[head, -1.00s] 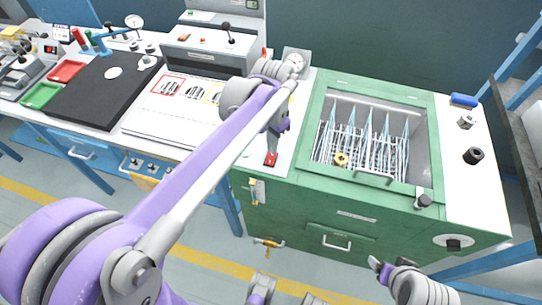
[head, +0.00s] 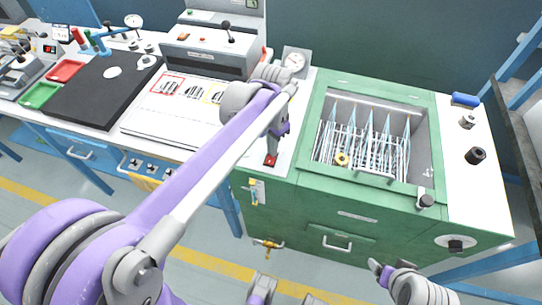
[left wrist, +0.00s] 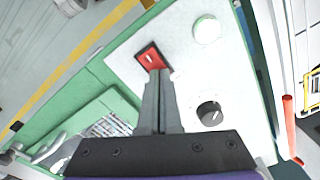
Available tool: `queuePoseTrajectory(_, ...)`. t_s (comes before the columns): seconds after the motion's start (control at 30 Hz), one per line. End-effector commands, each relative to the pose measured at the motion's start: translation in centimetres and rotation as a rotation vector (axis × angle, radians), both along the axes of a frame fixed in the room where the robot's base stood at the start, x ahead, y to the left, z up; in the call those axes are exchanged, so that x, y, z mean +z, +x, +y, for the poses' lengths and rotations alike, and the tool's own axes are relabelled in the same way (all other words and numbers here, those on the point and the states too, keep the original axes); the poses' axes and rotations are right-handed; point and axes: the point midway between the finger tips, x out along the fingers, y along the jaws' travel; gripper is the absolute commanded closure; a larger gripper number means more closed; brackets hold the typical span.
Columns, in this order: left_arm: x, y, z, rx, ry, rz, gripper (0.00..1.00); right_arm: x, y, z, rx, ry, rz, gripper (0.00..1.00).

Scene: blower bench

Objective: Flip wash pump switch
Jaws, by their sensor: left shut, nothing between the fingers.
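The red rocker switch (left wrist: 150,57) is set in the white panel on top of the green washer unit. It also shows in the head view (head: 270,160), just below my left gripper (head: 273,150). In the left wrist view my left gripper (left wrist: 158,74) is shut and empty, with its fingertips right at the near edge of the switch. I cannot tell whether they touch it. The fingertips cover part of the switch's near side. My right gripper (head: 378,267) is low at the bottom right, away from the panel; its jaws are too small to read.
A black knob (left wrist: 209,112) and a pale round button (left wrist: 207,30) sit beside the switch. The open green basin (head: 320,185) with a wire rack is to the right. A gauge (head: 296,60) stands behind my left wrist. A control box (head: 205,52) stands at the back left.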

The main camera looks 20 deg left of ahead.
Motion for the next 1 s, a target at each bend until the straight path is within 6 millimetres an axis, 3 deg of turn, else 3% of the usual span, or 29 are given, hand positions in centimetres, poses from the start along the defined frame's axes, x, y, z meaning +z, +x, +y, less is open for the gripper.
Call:
queuePoseTrajectory(0.27,0.4,0.0,0.0,0.000,0.000,0.000,1.00,0.4,0.0,0.0,0.000,0.000,-0.001,0.25)
queuePoseTrajectory(1.0,6.3,0.0,0.0,0.000,0.000,0.000,1.00,5.2,0.7,0.0,0.000,0.000,-0.017,0.25)
